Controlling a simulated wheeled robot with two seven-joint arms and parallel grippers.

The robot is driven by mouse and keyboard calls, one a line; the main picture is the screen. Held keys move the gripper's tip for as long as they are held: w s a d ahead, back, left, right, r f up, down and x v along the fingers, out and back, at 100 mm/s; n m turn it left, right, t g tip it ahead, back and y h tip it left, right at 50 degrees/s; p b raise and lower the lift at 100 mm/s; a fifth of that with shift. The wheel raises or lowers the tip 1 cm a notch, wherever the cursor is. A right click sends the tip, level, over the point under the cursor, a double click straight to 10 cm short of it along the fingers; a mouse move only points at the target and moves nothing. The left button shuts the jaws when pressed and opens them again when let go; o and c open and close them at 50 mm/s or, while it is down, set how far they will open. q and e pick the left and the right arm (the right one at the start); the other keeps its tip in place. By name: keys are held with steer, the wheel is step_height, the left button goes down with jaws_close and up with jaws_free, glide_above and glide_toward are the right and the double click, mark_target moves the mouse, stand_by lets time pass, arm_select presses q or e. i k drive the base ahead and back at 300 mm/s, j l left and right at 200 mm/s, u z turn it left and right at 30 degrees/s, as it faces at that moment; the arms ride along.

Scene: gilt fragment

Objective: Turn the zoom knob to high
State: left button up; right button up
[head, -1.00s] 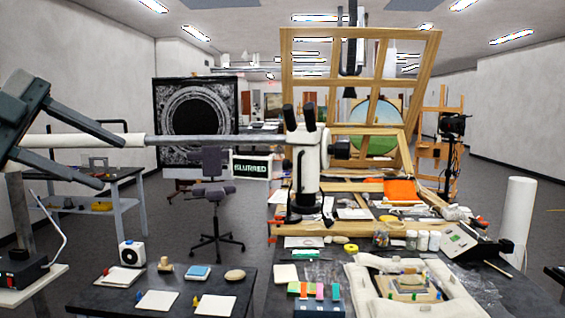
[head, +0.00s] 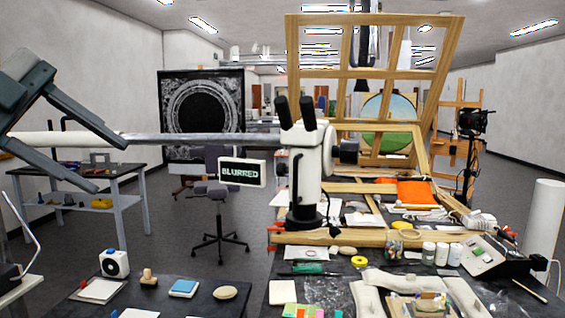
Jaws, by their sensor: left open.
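The white microscope (head: 306,185) stands upright on the bench in the middle of the head view, with two dark eyepieces pointing up. A dark round knob (head: 348,151) sticks out from the right side of its head; I cannot tell its setting. A small display (head: 242,172) left of the microscope reads "BLURRED". My left gripper (head: 112,164) is at the left edge, open and empty, its two dark fingers spread and pointing right. It is well to the left of the microscope and apart from it. My right gripper is not in view.
A long horizontal bar (head: 185,139) runs from the microscope toward my left gripper. A wooden frame (head: 375,75) rises behind the microscope. Jars (head: 428,252), a grey device (head: 480,256) and a white roll (head: 545,220) crowd the right. A stool (head: 218,215) stands on open floor.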

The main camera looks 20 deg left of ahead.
mark_target(281, 168)
steer(key=i, duration=1.3)
